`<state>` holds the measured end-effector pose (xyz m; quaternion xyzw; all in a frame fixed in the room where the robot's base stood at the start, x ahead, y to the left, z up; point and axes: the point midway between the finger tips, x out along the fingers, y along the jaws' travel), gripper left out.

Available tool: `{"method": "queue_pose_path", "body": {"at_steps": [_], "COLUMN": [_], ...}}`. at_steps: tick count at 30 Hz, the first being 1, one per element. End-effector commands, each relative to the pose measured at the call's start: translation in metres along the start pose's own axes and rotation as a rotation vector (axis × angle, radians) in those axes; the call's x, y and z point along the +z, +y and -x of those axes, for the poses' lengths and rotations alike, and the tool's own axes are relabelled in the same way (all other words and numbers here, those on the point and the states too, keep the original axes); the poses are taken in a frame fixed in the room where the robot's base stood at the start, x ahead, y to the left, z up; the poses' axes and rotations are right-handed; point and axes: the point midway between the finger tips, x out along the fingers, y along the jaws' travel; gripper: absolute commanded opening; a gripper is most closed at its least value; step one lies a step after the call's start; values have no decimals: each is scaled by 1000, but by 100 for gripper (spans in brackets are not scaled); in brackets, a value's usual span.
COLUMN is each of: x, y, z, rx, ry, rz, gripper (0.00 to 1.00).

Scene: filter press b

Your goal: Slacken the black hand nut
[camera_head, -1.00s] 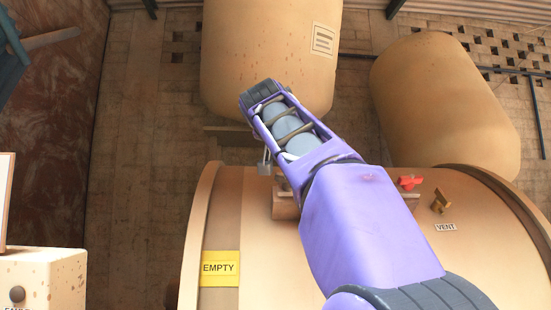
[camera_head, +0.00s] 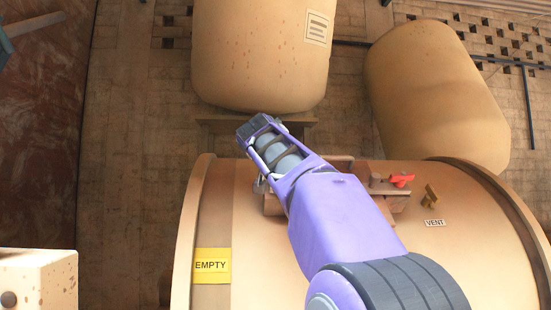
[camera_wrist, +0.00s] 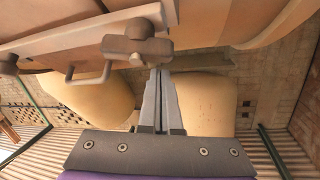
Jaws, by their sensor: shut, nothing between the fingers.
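A dark, brownish-grey nut with a wide cross-bar and a round stub (camera_wrist: 137,44) shows at the top middle of the wrist view, on a pale plate edge. It looks like the black hand nut, though its colour is not clearly black. My gripper (camera_wrist: 157,74) is in the wrist view with its two thin grey fingers together and empty.
A tan drum (camera_head: 250,240) with a yellow EMPTY label (camera_head: 211,266) lies below my arm. A red handle (camera_head: 402,180) and a brass valve (camera_head: 430,196) stand right of it. A bent metal loop (camera_wrist: 88,76) is left of my fingers. Two tan tanks (camera_head: 260,60) (camera_head: 437,100) stand behind.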

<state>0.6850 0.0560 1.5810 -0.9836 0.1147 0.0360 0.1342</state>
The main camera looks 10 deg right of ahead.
Motion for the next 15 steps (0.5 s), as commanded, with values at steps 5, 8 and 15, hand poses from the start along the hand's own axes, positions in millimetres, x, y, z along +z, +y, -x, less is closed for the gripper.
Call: {"method": "queue_pose_path", "body": {"at_steps": [5,8,15], "x": [7,8,8], "y": [0,0,0], "z": [5,6,6], "rx": [-1,0,0], "ry": [0,0,0], "rz": [0,1,1], "gripper": [0,0,0]}}
